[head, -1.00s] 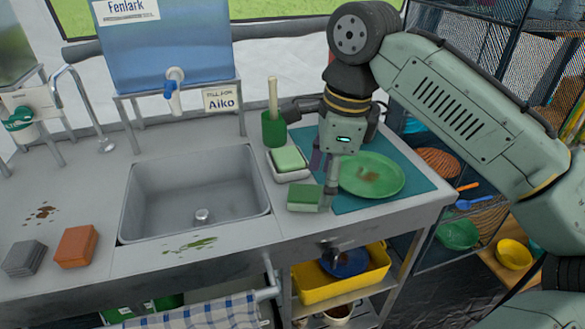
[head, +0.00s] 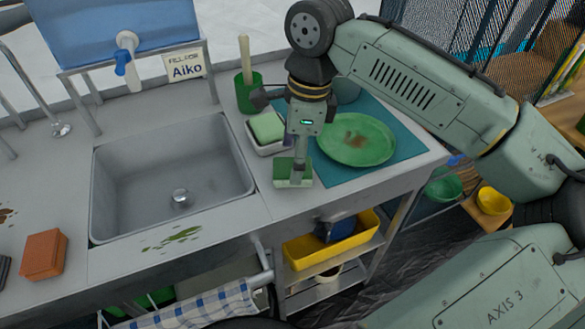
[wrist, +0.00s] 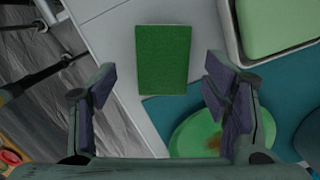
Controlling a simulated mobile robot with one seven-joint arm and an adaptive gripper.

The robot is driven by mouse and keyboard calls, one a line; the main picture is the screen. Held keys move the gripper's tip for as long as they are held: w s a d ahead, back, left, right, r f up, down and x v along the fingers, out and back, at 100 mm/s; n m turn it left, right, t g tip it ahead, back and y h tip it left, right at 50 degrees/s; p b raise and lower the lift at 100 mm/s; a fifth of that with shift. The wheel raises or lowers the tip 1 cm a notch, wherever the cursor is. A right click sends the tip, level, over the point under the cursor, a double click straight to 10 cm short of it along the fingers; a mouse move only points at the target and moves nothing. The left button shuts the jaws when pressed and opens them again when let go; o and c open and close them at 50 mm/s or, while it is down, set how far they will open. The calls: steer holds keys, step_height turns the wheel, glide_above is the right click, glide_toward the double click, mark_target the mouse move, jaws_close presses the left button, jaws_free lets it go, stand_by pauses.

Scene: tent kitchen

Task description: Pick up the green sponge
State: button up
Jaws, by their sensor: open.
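The green sponge (head: 283,169) lies on the metal counter right of the sink, near the front edge, in the head view. In the wrist view its dark green top (wrist: 162,58) shows whole, ahead of and between my two fingers. My gripper (wrist: 158,88) is open and empty, with the fingers wide apart. In the head view my gripper (head: 298,165) points down over the sponge and partly hides it. I cannot tell how far the fingertips are above it.
A pale green bar in a white dish (head: 268,127) sits just behind the sponge. A stained green plate (head: 356,137) on a teal mat (head: 405,150) lies to the right. The sink (head: 172,180) is left, with an orange block (head: 44,254) beyond it.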

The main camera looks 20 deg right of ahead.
steer(key=shift+w+a+f, duration=0.15)
steer(key=shift+f, duration=0.8)
steer(key=shift+w+a+f, duration=0.1)
steer(key=shift+f, duration=0.8)
steer(key=shift+c, duration=0.5)
steer(key=c, duration=0.9)
steer(key=shift+o, duration=0.2)
steer(key=shift+r, duration=0.2)
steer(key=shift+r, duration=0.65)
steer(key=shift+s+r+b, duration=0.45)
steer(key=shift+r+b, duration=0.05)
steer(key=shift+r, duration=0.35)
steer(key=s+r+b, duration=0.1)
steer(key=s+b, duration=0.1)
steer(key=s, duration=1.3)
steer(key=shift+a+r+b, duration=0.15)
steer(key=shift+r+b, duration=0.15)
steer(key=shift+r, duration=0.05)
